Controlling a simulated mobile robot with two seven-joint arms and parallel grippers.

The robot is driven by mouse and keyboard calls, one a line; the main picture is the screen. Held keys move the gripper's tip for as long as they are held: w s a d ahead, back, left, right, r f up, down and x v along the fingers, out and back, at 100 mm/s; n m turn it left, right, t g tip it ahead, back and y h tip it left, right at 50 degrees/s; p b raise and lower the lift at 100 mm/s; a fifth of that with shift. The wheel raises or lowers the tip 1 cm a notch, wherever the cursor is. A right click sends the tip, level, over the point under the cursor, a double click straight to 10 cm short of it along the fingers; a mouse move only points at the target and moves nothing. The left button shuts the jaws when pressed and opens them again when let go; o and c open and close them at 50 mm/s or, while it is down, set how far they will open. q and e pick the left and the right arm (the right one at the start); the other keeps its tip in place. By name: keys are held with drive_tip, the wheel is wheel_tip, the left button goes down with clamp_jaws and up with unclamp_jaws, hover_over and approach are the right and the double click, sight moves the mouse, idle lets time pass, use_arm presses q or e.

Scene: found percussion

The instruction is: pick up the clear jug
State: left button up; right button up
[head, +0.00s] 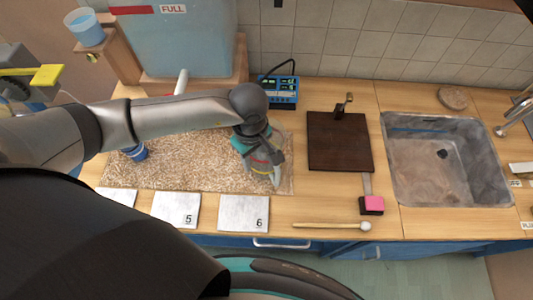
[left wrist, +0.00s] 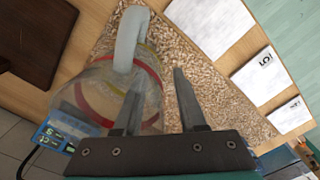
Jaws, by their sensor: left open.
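The clear jug (left wrist: 95,90) fills the left part of the left wrist view, see-through with a red band and a pale, thick handle. In the head view only parts of the jug, such as its pale handle (head: 276,177), show beneath my left gripper (head: 268,155). It is on the speckled mat (head: 190,165). My left gripper's two fingers (left wrist: 157,90) are apart, with the handle just ahead of them. One finger overlaps the jug's side in the picture; I cannot tell whether it touches. My right gripper is not in view.
A blue meter (head: 281,92) stands behind the mat. A blue cup (head: 136,152) is at left; numbered cards (head: 243,212) line the front.

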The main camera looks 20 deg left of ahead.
use_arm(q)
clamp_jaws()
drive_tip(key=shift+s, duration=0.15)
idle(1.2)
